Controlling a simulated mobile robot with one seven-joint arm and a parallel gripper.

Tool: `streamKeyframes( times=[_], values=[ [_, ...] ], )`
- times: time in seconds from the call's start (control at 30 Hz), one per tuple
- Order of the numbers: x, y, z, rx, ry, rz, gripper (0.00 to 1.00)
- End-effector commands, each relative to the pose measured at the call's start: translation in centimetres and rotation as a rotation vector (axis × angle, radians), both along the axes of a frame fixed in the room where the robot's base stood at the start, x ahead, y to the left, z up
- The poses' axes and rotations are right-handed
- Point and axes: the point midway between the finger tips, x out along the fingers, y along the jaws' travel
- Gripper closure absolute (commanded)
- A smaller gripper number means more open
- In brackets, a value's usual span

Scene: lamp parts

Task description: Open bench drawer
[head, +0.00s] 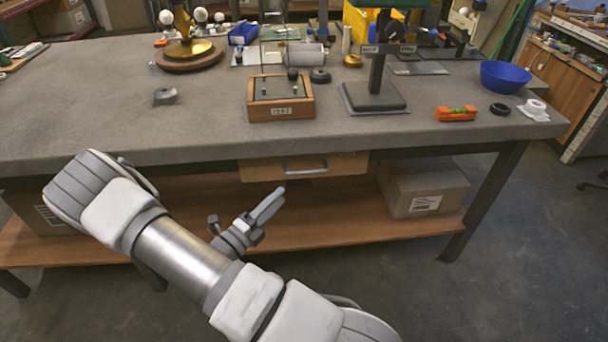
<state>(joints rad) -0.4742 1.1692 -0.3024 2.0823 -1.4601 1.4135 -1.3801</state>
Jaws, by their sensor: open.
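The bench drawer (262,171) has a light wooden front and sits under the front edge of the grey bench top (350,140). Its front looks closed, with no open interior showing. A grey metal bar handle (305,168) is at the middle of the drawer front. My gripper (262,212) is open and appears empty, below and left of the handle in the picture. Its visible finger points up and right toward the drawer area and looks apart from the handle. The other finger is hard to make out.
A cardboard box (424,186) stands on the wooden lower shelf (330,225), right of the drawer. On the bench top are a wooden box labelled 1937 (281,112), an orange level (456,114) and a blue bowl (505,77).

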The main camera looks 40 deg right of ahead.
Motion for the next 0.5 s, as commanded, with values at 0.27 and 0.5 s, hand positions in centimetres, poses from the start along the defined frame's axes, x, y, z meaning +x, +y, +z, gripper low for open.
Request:
streamKeyframes(
  times=[0.27,0.5],
  values=[
    [1.2,-6.1,0.6,0.0,-0.002,-0.005,0.55],
    [2.2,-9.8,1.1,0.001,-0.002,-0.003,0.55]
  ],
)
